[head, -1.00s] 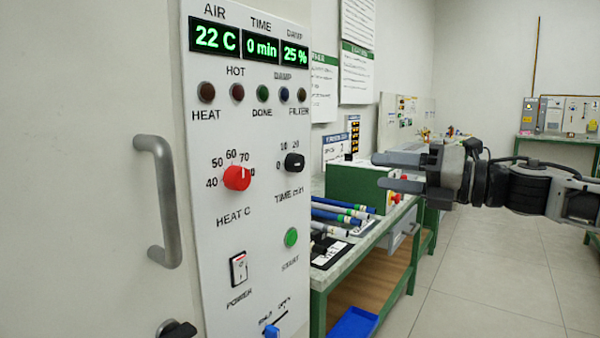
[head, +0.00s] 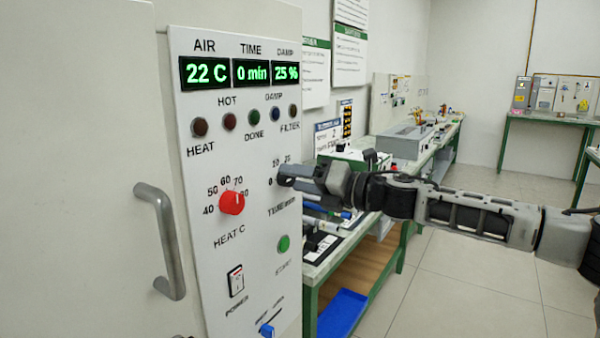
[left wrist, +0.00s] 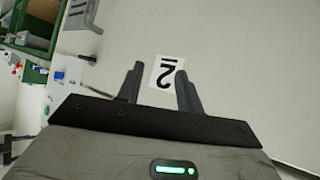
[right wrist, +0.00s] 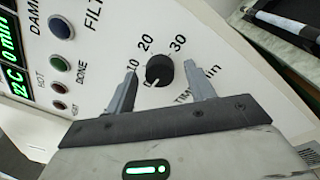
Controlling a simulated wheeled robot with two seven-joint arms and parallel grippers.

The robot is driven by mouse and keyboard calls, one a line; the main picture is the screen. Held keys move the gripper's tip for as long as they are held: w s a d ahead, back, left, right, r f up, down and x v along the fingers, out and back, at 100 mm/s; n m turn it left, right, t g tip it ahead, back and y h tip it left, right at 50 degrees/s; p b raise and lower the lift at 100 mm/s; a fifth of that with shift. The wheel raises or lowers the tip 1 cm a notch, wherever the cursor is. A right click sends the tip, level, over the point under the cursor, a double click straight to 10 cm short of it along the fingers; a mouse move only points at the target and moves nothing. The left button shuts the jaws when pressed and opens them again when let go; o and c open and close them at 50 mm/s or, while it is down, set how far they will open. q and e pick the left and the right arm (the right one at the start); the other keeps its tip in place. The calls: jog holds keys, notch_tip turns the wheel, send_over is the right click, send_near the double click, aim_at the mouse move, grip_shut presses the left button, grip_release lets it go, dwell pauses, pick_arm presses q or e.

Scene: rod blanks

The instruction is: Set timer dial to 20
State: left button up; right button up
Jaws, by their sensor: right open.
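The timer dial (right wrist: 159,69) is a small black knob on the white control panel (head: 205,270), with its pale mark towards 0. The time display (head: 251,73) reads 0 min. My right gripper (head: 284,172) is at the dial and covers most of it in the head view. In the right wrist view its open fingers stand on either side of the dial, with gaps that look clear; whether either touches it I cannot tell.
The red heat dial (head: 231,202) is left of the timer dial, and the green start button (head: 283,243) is below. A grey door handle (head: 162,240) sticks out at left. A green-framed bench (head: 345,250) stands behind my right arm. The floor at right is clear.

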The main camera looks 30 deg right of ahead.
jog(key=c, duration=1)
jog(key=shift+o, duration=0.2)
